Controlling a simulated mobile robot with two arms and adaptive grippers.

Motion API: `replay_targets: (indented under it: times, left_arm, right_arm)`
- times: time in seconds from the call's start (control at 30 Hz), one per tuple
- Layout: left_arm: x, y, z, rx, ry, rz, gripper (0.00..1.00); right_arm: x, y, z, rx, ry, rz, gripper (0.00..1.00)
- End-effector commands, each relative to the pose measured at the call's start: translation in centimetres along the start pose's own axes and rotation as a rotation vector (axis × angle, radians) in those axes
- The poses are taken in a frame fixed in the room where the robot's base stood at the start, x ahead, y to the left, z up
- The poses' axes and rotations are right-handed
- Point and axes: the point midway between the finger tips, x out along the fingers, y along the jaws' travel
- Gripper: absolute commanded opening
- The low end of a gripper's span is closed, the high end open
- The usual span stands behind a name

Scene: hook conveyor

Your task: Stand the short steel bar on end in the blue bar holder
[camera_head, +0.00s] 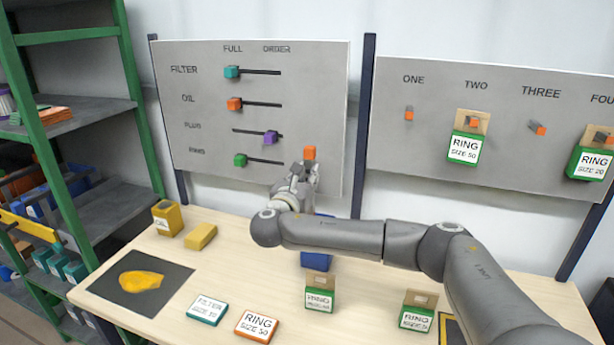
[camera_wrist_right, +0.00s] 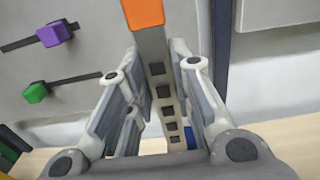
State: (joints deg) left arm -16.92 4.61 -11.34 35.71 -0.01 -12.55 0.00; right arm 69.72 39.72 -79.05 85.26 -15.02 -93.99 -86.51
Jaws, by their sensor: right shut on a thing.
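My right gripper (camera_head: 305,175) is raised above the back of the table, in front of the left grey board. It is shut on a steel bar with an orange end; the orange end (camera_head: 309,153) points up. In the right wrist view the grey bar (camera_wrist_right: 163,85) with square dark holes stands between the two fingers of my gripper (camera_wrist_right: 155,85). Its lower end is hidden. The blue holder (camera_head: 314,259) is on the table, mostly hidden behind my right arm. A small bit of blue (camera_wrist_right: 192,131) shows beside the bar low in the wrist view. My left gripper is out of view.
The left board (camera_head: 320,75) has coloured sliders. Green shelves stand at left.

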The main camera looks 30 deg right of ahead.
Motion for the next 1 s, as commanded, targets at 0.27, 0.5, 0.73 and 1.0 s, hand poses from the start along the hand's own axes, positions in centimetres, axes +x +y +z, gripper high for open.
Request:
replay_targets:
  times: [0.27,0.5,0.73,1.0]
  left_arm:
    - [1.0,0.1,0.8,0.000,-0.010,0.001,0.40]
    - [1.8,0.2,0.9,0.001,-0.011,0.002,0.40]
    - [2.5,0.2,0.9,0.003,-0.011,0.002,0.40]
    - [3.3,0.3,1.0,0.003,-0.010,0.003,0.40]
  right_arm:
    - [0.0,0.0,-2.3,0.000,-0.001,0.001,0.00]
    - [0.0,0.1,-4.3,0.001,0.000,0.001,0.00]
    - [0.0,0.1,-6.1,0.001,-0.001,0.000,0.00]
    - [0.0,0.0,-7.9,0.001,-0.001,0.000,0.00]
